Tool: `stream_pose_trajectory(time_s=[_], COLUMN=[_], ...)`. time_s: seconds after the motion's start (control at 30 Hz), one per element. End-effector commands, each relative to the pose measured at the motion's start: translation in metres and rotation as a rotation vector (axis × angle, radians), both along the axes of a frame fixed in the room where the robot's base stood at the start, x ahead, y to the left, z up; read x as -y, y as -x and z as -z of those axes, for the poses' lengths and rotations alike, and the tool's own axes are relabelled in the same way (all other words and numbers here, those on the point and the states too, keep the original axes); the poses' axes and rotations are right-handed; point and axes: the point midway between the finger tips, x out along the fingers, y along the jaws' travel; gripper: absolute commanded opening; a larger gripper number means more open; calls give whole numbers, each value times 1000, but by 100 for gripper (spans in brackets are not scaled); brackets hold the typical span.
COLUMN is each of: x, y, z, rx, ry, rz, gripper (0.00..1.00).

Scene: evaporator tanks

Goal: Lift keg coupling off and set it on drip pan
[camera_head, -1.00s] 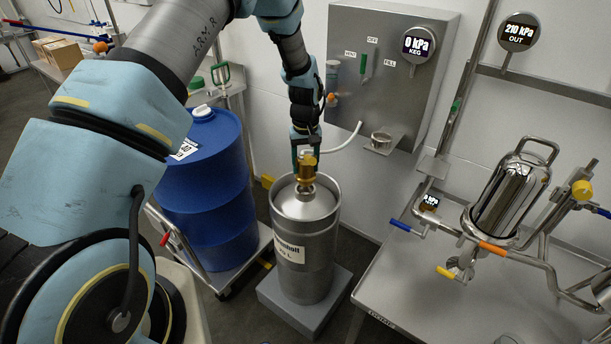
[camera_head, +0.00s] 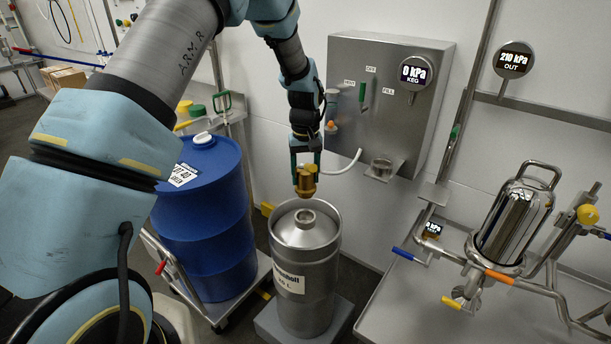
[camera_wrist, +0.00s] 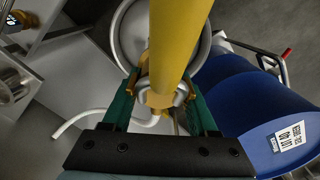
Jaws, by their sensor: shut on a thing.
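The brass-coloured keg coupling (camera_head: 306,182) is held upright in my gripper (camera_head: 305,165), just above the keg. My gripper is shut on it, with a green finger on each side. In the wrist view the coupling (camera_wrist: 178,50) is a yellow cylinder between the fingers (camera_wrist: 160,98). The steel keg (camera_head: 305,262) stands upright, and its top neck is bare, with a gap below the coupling.
A blue drum (camera_head: 205,225) stands on a cart close to the keg's left. A steel table (camera_head: 395,290) with a filter housing (camera_head: 515,225) and pipes lies to the right.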

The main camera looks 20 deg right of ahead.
Motion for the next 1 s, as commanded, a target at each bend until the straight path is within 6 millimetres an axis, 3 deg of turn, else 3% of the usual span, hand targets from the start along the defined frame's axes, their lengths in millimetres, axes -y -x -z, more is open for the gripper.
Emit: stream_pose_trajectory(time_s=[1.0], x=[0], y=[-1], z=[-29], rx=[2], ry=[1], rz=[0], gripper=[0])
